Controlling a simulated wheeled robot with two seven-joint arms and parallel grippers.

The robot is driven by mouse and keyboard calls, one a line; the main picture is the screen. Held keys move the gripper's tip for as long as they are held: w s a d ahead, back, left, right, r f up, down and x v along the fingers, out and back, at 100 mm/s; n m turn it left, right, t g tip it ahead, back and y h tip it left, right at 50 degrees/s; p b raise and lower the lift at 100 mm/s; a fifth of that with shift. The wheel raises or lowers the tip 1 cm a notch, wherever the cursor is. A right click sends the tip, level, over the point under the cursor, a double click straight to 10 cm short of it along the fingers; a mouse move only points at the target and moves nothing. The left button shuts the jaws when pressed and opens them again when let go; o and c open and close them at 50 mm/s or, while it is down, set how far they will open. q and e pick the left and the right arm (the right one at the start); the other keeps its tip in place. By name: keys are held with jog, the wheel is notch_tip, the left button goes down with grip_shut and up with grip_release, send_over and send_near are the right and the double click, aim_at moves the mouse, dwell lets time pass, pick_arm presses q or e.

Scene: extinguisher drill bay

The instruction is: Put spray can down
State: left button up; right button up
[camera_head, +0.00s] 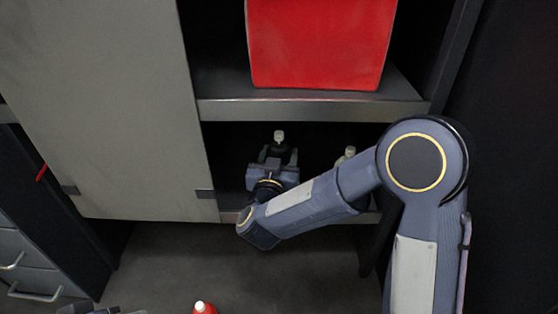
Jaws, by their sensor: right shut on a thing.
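My right gripper (278,156) reaches into the dark lower shelf space of the cabinet and is shut on a spray can (279,136). The can's pale cap shows above the fingers and it looks about upright. Its dark body is mostly hidden by the gripper, and I cannot tell whether its base touches the lower shelf (230,203). A second can with a pale top (346,154) stands to the right, partly hidden behind my right arm.
A red box (318,45) stands on the shelf above (310,109), whose front edge overhangs the opening. A grey door panel (110,110) bounds the opening on the left. A red bottle with a white cap (203,308) shows at the bottom. Drawers (30,265) are at left.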

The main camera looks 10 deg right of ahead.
jog(key=shift+f, duration=0.9)
jog(key=o, duration=0.7)
jog(key=shift+f, duration=0.15)
jog(key=o, duration=0.5)
